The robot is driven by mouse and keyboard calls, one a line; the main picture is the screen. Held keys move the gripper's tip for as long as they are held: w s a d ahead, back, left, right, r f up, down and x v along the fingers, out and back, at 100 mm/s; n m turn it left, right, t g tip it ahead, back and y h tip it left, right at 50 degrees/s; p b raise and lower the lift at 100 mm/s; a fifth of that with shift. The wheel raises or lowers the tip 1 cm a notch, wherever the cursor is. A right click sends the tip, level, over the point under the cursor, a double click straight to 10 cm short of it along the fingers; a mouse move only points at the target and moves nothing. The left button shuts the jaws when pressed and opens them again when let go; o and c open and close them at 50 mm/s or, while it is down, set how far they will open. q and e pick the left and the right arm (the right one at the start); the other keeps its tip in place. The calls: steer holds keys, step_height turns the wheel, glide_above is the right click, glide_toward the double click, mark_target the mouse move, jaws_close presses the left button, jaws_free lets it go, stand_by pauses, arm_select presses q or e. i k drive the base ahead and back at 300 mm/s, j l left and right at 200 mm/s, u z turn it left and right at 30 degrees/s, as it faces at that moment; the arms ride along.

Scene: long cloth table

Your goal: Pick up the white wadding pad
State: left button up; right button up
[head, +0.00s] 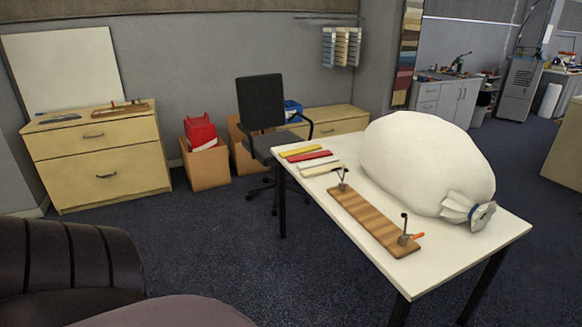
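A white table (290,218) stands right of centre. Several flat strips lie at its far left end: a yellow one (300,154), a red one (311,156), a pale white one (304,164) and a cream one (321,170). The pale white strip may be the wadding pad, but it is too small to tell for sure. A large, stuffed white bag (425,160), tied at one end, fills the right side of the table. Neither of my grippers is in view.
A wooden board (375,222) with metal clamps lies along the table's near side. An office chair (262,105) stands behind the table's far end. A dark brown padded seat (75,262) fills the lower left. Dark carpet (210,235) between is clear.

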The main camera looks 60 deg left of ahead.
mark_target(310, 165)
steer(key=u, duration=1.55)
